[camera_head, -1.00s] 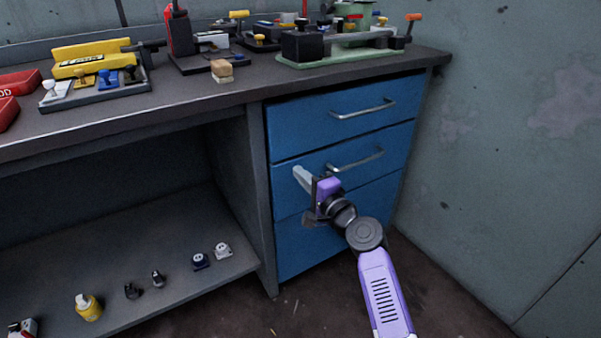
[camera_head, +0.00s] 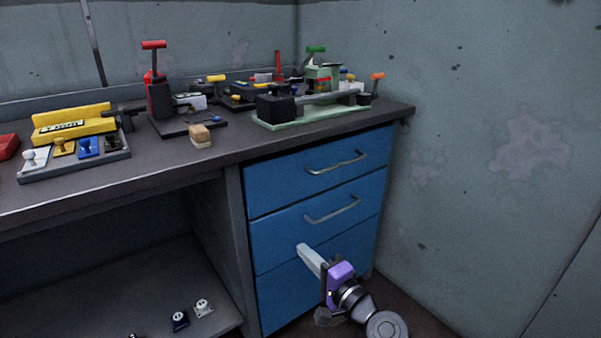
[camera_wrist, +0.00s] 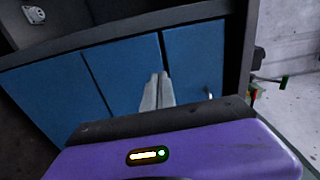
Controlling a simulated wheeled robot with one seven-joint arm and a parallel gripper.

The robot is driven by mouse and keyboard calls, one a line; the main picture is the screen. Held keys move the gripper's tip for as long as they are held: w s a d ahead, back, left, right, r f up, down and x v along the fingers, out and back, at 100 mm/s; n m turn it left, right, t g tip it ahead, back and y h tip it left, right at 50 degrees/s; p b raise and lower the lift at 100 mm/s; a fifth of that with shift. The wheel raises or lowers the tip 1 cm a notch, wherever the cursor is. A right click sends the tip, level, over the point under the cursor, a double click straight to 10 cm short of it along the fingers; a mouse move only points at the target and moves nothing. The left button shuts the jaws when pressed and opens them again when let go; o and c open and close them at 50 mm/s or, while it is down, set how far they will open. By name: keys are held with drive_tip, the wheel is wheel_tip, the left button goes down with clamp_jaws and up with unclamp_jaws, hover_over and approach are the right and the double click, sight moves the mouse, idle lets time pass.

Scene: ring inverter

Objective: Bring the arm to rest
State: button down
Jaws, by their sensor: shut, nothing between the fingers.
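My gripper (camera_head: 303,248) is at the lower right of the head view, in front of the blue drawers. Its pale fingers are together with nothing between them. The fingers point up and to the left, over the face of the lower drawers. In the wrist view the two fingers (camera_wrist: 157,88) lie side by side against the blue drawer fronts. I cannot tell the exact gap between the fingertips and the drawers. The purple wrist body (camera_head: 340,272) shows behind the fingers.
The workbench (camera_head: 180,172) holds a yellow block fixture (camera_head: 75,123), a red-handled press (camera_head: 158,95) and a green-based fixture (camera_head: 300,113). The three blue drawers (camera_head: 320,160) are closed. Small parts (camera_head: 203,307) lie on the lower shelf. A bare wall (camera_head: 500,150) stands at the right.

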drive_tip(key=s+d+f+n+t+h, duration=0.2)
drive_tip(key=s+d+h, duration=0.2)
drive_tip(key=s+d, duration=0.4)
drive_tip(key=s+d+f+n+t+h, duration=0.1)
drive_tip(key=s+d+n+t+h, duration=0.2)
drive_tip(key=s+d, duration=0.5)
drive_tip(key=s+d+n+g+h, duration=0.1)
drive_tip(key=s+n+g+h, duration=0.15)
drive_tip(key=s, duration=1.55)
drive_tip(key=s+d+n+g+h, duration=0.1)
drive_tip(key=s+d+n+g, duration=0.15)
drive_tip(key=s, duration=1.55)
wheel_tip(320, 180, up, 30)
drive_tip(key=p, duration=2.9)
drive_tip(key=shift+w+a+n+p, duration=0.15)
drive_tip(key=shift+a+n+p, duration=0.15)
drive_tip(key=shift+a, duration=0.05)
